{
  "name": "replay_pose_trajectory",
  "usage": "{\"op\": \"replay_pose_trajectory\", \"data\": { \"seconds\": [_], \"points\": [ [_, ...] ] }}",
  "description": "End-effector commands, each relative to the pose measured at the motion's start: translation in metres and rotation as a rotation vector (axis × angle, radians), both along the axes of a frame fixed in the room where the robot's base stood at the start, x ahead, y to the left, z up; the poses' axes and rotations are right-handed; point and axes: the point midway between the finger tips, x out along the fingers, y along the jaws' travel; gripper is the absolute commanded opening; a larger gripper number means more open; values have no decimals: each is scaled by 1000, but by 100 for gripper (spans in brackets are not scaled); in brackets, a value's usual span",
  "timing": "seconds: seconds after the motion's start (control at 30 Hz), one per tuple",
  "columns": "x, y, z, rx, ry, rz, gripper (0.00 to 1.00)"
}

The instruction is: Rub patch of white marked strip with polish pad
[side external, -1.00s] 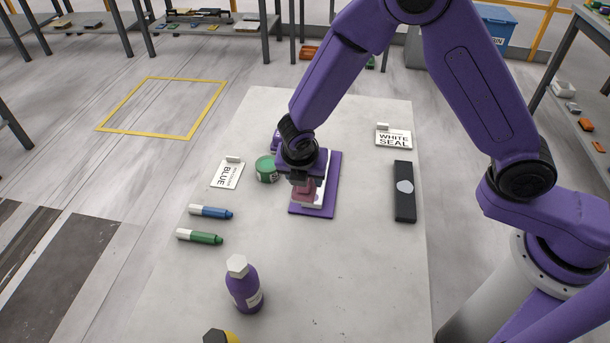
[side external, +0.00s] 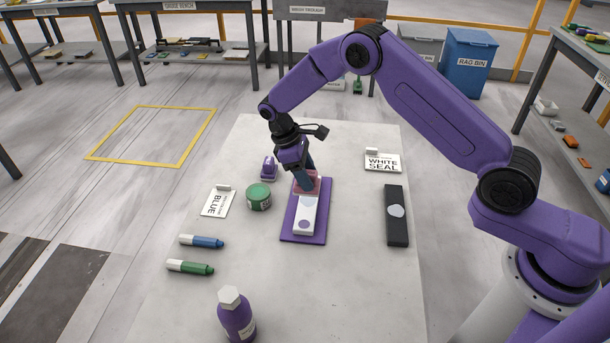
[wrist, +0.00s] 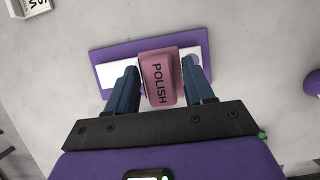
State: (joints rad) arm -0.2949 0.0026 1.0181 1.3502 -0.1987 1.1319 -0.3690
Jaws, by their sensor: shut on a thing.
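My gripper (side external: 307,182) is shut on the pink polish pad (side external: 313,187), lettered POLISH in the wrist view (wrist: 162,78). The pad is over the far end of a white strip (side external: 306,213) and appears to rest on it; contact is not clear. The strip lies on a purple mat (side external: 288,228). A black strip (side external: 397,233) with a pale round patch (side external: 396,211) lies to the right.
A green tin (side external: 259,197), a BLUE card (side external: 218,202) and a small purple object (side external: 269,168) stand left of the mat. Blue and green markers (side external: 202,241) (side external: 190,267) and a purple bottle (side external: 237,318) are nearer. A WHITE SEAL card (side external: 382,162) is at right.

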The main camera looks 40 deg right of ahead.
Motion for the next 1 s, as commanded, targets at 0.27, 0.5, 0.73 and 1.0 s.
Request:
{"op": "replay_pose_trajectory", "data": {
  "seconds": [0.27,0.5,0.73,1.0],
  "points": [
    [-1,0,-25,0,1,4,28],
    [0,0,-46,-1,1,5,28],
    [0,0,-55,0,0,7,28],
    [0,0,-57,0,-1,7,28]
  ]
}}
